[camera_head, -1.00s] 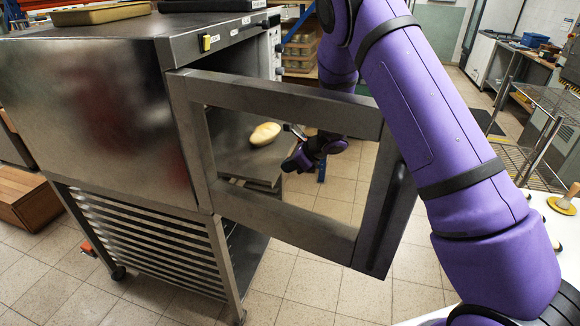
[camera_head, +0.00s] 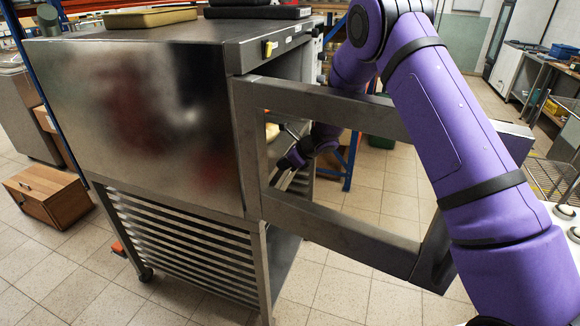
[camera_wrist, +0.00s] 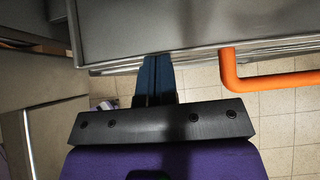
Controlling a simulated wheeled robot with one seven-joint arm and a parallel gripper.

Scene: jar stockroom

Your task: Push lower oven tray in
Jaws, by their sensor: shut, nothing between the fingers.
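The metal oven (camera_head: 150,110) stands with its framed door (camera_head: 330,110) swung open toward the right. My gripper (camera_head: 283,163) shows through the door's opening, in front of the oven's mouth. In the wrist view, my gripper (camera_wrist: 154,62) is shut and empty, its two dark blue fingers side by side. Their tips are at the front edge of a flat grey metal tray (camera_wrist: 200,22). I cannot tell whether they touch it. In the head view the tray is mostly hidden behind the oven side and door frame, so its depth in the oven is unclear.
A slatted rack (camera_head: 185,240) stands under the oven. An orange bent bar (camera_wrist: 232,72) lies right of my fingers in the wrist view. The open door frame stands between the head camera and my gripper. Tiled floor (camera_head: 340,285) is clear in front.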

